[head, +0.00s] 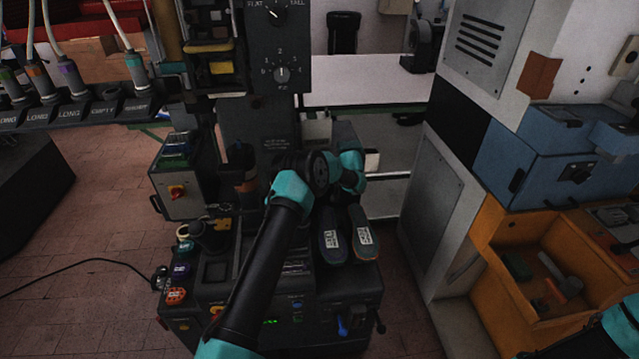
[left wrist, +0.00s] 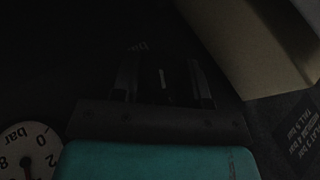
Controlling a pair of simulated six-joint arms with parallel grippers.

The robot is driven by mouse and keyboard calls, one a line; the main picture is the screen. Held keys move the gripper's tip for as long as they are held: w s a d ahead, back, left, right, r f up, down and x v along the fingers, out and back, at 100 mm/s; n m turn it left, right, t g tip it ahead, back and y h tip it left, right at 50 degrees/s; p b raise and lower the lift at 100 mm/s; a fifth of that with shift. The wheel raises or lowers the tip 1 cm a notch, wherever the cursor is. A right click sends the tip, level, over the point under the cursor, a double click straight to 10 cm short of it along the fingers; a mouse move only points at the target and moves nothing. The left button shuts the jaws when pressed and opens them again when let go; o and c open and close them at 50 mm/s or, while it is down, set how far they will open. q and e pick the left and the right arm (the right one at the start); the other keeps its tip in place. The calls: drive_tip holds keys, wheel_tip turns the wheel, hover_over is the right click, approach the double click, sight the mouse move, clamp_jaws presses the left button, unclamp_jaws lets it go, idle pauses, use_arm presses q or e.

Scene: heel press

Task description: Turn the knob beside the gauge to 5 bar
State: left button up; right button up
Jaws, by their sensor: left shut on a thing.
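The pressure knob (left wrist: 163,80) is a dark knob with a short pale pointer line, seen in the left wrist view. My left gripper (left wrist: 163,92) is shut on it, one finger on each side. The gauge (left wrist: 27,150) is a white dial at the lower left of that view. It appears upside down and partly cut off, with "bar", 0 and 8 readable; its full reading cannot be told. In the head view my left arm reaches to the front of the press, and its wrist hides the fingers, knob and gauge. My right gripper is out of view.
Two dark shoes (head: 331,240) with white labels stand on the press below my left wrist. A numbered selector dial (head: 281,74) sits on the panel above. A blue box (head: 530,150) and an orange bin (head: 530,235) stand to the right.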

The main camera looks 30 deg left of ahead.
use_arm(q)
drive_tip(key=shift+d+f+m+g+y, duration=0.1)
drive_tip(key=shift+m+g+y, duration=0.3)
drive_tip(key=shift+g+y, duration=0.6)
drive_tip(key=o, duration=0.9)
drive_tip(key=shift+w, duration=0.1)
drive_tip(key=v, duration=1.7)
drive_tip(key=shift+s+d+f, duration=0.1)
drive_tip(key=shift+s+d, duration=0.25)
